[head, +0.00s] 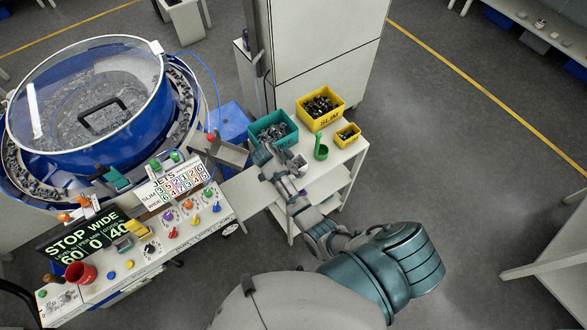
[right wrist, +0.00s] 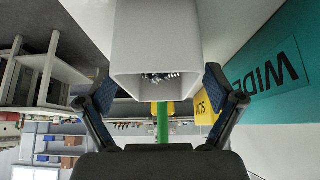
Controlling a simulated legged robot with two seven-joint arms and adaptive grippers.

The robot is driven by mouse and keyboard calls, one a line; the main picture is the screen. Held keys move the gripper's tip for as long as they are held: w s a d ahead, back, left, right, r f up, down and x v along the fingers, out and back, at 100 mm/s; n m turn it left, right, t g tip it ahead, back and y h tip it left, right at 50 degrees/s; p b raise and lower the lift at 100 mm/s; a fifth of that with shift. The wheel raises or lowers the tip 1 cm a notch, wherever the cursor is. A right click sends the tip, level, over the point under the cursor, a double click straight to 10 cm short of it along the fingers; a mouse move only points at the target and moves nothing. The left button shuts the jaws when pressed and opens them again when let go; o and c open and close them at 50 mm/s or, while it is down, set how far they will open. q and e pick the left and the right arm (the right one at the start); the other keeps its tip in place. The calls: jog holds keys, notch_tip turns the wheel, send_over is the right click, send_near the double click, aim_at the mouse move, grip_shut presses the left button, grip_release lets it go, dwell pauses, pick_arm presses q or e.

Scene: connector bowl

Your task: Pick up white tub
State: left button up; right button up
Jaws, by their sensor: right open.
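The white tub (right wrist: 157,35) fills the upper middle of the right wrist view, with small dark metal parts visible inside its open mouth. In the head view it is a small pale shape (head: 300,161) on the white table, partly hidden by my right gripper (head: 284,168). In the right wrist view my right gripper (right wrist: 158,80) is open, one finger toward each side of the tub. I cannot tell whether either finger touches it. My left gripper is not in view.
The teal bin (head: 257,142) is close beside my right gripper. A yellow SLIM bin (head: 321,122), a small yellow bin (head: 347,141) and a green cup (head: 320,152) share the table (head: 340,168). A blue bowl feeder (head: 95,148) and control panel stand left.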

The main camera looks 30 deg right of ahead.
jog(key=c, duration=1.3)
jog(key=shift+r, duration=0.15)
